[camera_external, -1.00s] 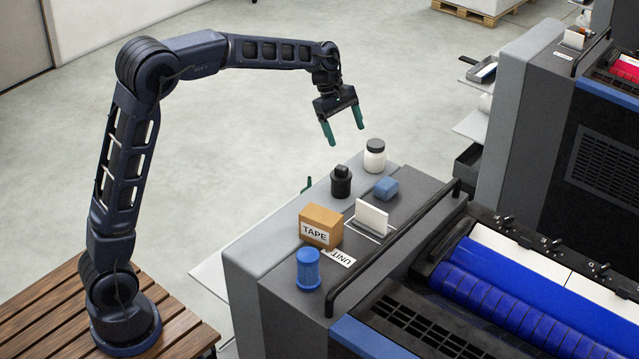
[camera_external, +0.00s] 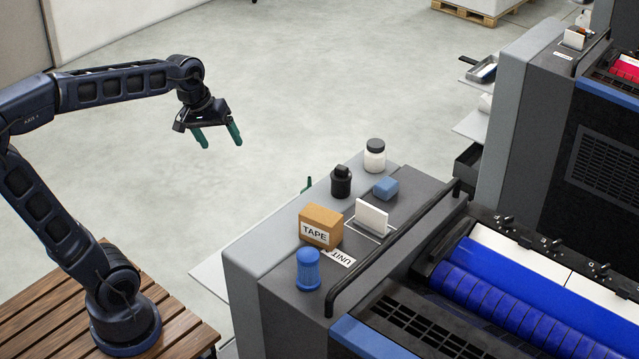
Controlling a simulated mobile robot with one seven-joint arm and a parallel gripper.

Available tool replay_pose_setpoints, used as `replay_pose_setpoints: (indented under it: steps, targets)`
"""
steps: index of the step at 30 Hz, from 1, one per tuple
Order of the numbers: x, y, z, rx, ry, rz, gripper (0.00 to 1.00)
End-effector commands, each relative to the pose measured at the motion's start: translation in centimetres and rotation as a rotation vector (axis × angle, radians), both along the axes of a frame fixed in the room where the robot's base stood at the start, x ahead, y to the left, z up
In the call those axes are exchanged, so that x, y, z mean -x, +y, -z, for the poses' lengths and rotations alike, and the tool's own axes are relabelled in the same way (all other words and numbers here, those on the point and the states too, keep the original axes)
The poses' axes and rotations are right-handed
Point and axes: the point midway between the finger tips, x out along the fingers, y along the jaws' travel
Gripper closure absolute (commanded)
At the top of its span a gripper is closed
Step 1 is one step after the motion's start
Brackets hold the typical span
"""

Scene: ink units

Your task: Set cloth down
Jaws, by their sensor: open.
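A white folded, pad-like piece (camera_external: 372,217), which may be the cloth, stands upright on the grey machine top (camera_external: 408,208), within a white marked outline. A small blue block-like piece (camera_external: 386,187) lies just behind it; I cannot tell whether it is cloth or sponge. My gripper (camera_external: 220,138) is open and empty, with green fingers apart. It hangs over the open floor, well to the left of the machine and above its top, touching nothing.
On the machine top also stand a white jar with a dark lid (camera_external: 375,155), a black bottle (camera_external: 341,182), a TAPE box (camera_external: 321,227) and a blue cylinder (camera_external: 308,269). A black rail (camera_external: 395,247) edges the right side. A UNIT label (camera_external: 341,258) lies by the box.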

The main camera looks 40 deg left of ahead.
Motion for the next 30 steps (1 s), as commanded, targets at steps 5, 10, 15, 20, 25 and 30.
replay_pose_setpoints:
  steps: [5,10,15,20,25,30]
  targets:
    - [5.7,1.6,1.4,-0.103,-0.067,0.14,0.2]
    - [10.1,2.8,3.4,-0.206,-0.114,0.264,0.2]
    - [12.8,3.6,4.9,-0.278,-0.139,0.348,0.2]
    - [13.7,3.8,5.5,-0.304,-0.146,0.379,0.2]
    - [13.8,3.8,5.5,-0.307,-0.146,0.382,0.2]
    - [13.7,3.8,5.5,-0.306,-0.147,0.382,0.2]
